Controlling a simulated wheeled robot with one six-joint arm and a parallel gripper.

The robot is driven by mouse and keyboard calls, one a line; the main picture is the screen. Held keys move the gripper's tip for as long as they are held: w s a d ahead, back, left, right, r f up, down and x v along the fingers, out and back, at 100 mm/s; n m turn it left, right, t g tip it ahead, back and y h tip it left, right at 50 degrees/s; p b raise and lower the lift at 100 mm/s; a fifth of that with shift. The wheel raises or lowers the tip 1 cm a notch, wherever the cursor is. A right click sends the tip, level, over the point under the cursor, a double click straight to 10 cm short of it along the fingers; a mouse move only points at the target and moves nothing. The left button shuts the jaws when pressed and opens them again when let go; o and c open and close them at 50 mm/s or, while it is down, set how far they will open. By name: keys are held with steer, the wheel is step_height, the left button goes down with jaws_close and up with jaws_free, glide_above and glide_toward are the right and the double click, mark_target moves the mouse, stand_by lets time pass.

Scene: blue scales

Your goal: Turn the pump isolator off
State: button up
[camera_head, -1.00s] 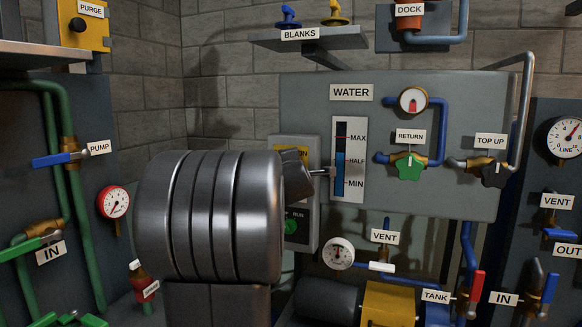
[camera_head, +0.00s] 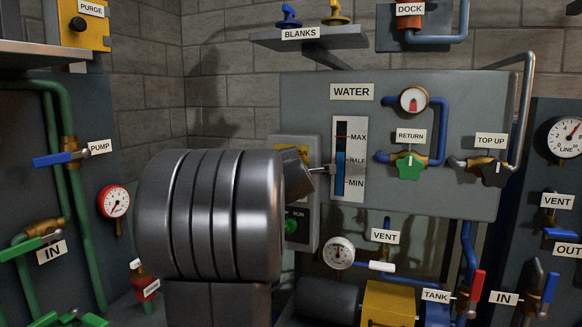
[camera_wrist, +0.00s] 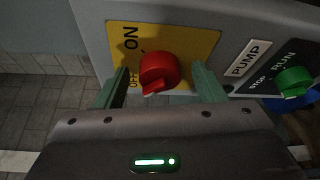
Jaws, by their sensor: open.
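The pump isolator is a red rotary knob (camera_wrist: 158,72) on a yellow plate (camera_wrist: 190,42) marked ON and OFF, in the wrist view. The knob's raised grip points toward the lower left of that view, on the OFF-label side; its exact setting is hard to tell. My gripper (camera_wrist: 162,82) is open, one greenish finger on each side of the knob, with gaps showing. In the head view the isolator's grey box (camera_head: 312,150) stands behind my arm, which hides the knob and most of my gripper.
A green RUN/STOP knob (camera_wrist: 293,82) sits right of the PUMP label (camera_wrist: 247,58). In the head view, the WATER panel (camera_head: 450,100) with its level gauge (camera_head: 350,158) is just right of my wrist. A blue-handled valve (camera_head: 58,159) labelled PUMP is at the left.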

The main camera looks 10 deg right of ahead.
steer(key=p+v, duration=0.1)
steer(key=v, duration=1.3)
steer(key=shift+w+d, duration=0.1)
steer(key=b+x, duration=0.1)
steer(key=x, duration=1.3)
steer(key=shift+s, duration=0.2)
steer(key=m+t+h, duration=0.1)
steer(key=m+h, duration=0.1)
steer(key=m, duration=0.5)
steer(key=f+m+t+h+p, duration=0.1)
steer(key=m+h, duration=0.1)
steer(key=m, duration=0.4)
steer(key=a+m+t+h, duration=0.1)
steer(key=m+h, duration=0.2)
steer(key=m, duration=0.4)
steer(key=shift+w+f+m, duration=0.25)
steer(key=shift+w+m, duration=0.05)
steer(key=shift+w, duration=0.1)
stand_by(0.8)
